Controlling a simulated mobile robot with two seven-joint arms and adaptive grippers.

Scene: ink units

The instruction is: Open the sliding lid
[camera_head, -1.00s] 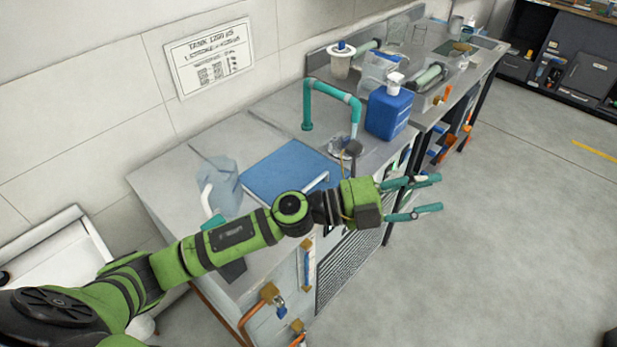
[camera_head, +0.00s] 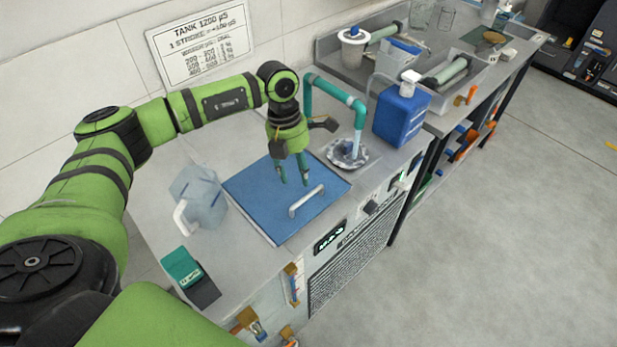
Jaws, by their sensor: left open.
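The sliding lid (camera_head: 262,208) is a flat blue panel set in the grey counter top. A white bar handle (camera_head: 306,200) stands on it toward its front right edge. My left gripper (camera_head: 293,183) points down over the lid, just behind the handle. Its teal fingers are open with nothing between them, and they look apart from the handle. How high the fingertips are above the lid is hard to tell. The lid lies flat and covers whatever is under it. My right gripper is not in view.
A clear jug (camera_head: 203,197) stands left of the lid. A teal pipe spout (camera_head: 335,92) over a drain (camera_head: 347,154) rises behind it. A blue bottle (camera_head: 401,115) stands at the right. A teal box (camera_head: 182,268) sits at the front left. The floor (camera_head: 500,220) is clear.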

